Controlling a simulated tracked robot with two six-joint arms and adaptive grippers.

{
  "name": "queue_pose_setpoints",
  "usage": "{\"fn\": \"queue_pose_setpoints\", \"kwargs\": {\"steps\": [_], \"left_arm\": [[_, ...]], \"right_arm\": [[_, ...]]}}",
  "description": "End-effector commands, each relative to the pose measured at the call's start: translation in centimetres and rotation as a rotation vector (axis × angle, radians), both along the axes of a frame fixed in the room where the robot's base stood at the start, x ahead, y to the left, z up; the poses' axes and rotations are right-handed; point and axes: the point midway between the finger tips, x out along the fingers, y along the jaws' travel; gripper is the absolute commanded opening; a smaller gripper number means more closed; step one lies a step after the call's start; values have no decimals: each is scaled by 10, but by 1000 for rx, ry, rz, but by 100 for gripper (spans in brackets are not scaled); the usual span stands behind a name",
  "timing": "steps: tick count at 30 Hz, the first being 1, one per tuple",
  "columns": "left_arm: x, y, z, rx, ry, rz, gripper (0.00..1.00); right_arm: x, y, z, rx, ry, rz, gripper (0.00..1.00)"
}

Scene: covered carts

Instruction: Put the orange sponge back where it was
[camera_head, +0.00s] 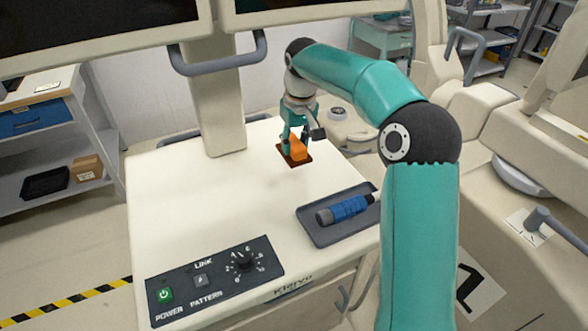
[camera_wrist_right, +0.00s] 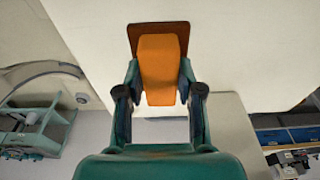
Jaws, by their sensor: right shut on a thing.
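The orange sponge (camera_head: 298,149) is at the back of the white cart top, over a small dark brown mat (camera_head: 297,162). My right gripper (camera_head: 295,140) comes down on it from above and is shut on it. In the right wrist view the sponge (camera_wrist_right: 159,72) lies between the two fingers of the gripper (camera_wrist_right: 160,95), with the brown mat (camera_wrist_right: 160,27) behind it. I cannot tell whether the sponge touches the mat. My left gripper is not in view.
A dark grey tray (camera_head: 318,236) with a blue-handled tool (camera_head: 342,210) lies at the cart's right side. A control panel (camera_head: 215,280) with a knob and green button is at the front left. A post (camera_head: 217,110) stands at the back. The middle of the cart top is clear.

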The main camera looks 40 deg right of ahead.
Motion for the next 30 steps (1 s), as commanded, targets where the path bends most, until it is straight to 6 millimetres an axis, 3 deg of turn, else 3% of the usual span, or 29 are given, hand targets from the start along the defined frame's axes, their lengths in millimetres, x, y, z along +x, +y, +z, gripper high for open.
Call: {"fn": "queue_pose_setpoints", "kwargs": {"steps": [3, 10, 18, 25, 26, 30], "left_arm": [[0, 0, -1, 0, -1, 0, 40], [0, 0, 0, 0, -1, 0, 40], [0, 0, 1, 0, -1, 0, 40], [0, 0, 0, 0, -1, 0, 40], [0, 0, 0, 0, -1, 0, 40], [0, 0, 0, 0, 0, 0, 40]], "right_arm": [[-1, 0, -21, 1, 3, 0, 0], [-1, -1, -38, 0, 2, -1, 0], [-1, -1, -72, 1, 3, -2, 0], [-1, 0, -75, 1, 2, -1, 0], [-1, 0, -75, 1, 3, -1, 40], [-1, 0, -75, 1, 3, -1, 61]]}}
